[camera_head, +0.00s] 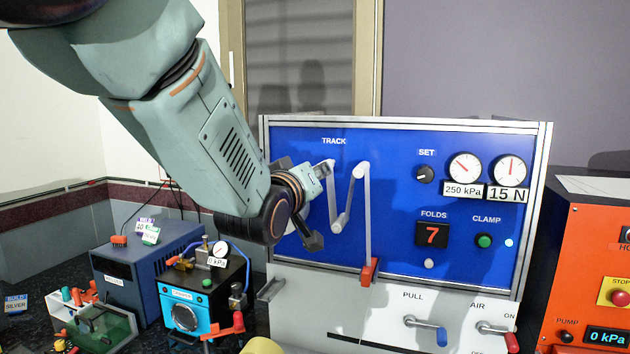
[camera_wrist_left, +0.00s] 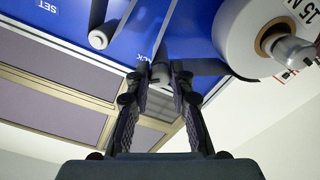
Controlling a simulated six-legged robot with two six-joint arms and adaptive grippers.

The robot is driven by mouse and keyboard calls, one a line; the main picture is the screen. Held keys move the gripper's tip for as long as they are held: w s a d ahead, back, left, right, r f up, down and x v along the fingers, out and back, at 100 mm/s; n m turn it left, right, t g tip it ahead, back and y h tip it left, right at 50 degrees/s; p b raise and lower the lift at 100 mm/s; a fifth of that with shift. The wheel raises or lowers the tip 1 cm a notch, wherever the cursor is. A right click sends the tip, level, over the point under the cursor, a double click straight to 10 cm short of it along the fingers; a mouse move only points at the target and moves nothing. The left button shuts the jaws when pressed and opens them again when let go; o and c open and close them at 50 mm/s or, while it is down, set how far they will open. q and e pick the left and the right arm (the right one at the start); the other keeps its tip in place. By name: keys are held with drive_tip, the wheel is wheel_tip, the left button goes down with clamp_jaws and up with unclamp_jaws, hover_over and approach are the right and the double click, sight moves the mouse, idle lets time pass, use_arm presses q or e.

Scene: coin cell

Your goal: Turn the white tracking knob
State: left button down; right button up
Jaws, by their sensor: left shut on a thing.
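In the head view my left arm reaches in from the upper left. My left gripper (camera_head: 315,175) is at the blue panel (camera_head: 290,145), just below the TRACK label. In the left wrist view my left gripper (camera_wrist_left: 163,75) is shut with its fingertips on either side of a short pale cylinder, the tracking knob (camera_wrist_left: 160,72), which looks grey in the shade. The knob lies beside the printed TRACK letters. In the head view the gripper mostly hides it, and I cannot tell how far it is turned. My right gripper is in neither view.
A grey strip (camera_head: 367,220) runs over rollers close to the gripper, down to a red clamp (camera_head: 368,271). A white roll (camera_wrist_left: 262,35) with a metal hub is near the gripper in the wrist view. Gauges (camera_head: 463,167) and a green button (camera_head: 484,241) are at right.

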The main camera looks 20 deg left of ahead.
use_arm(q)
drive_tip(key=shift+n+b, duration=1)
drive_tip(key=shift+n, duration=4)
drive_tip(key=shift+f, duration=0.1)
drive_tip(key=c, duration=1.6)
unclamp_jaws()
drive_tip(key=shift+c, duration=0.2)
drive_tip(key=o, duration=0.5)
drive_tip(key=shift+s+a+r, duration=0.2)
drive_tip(key=shift+s, duration=0.15)
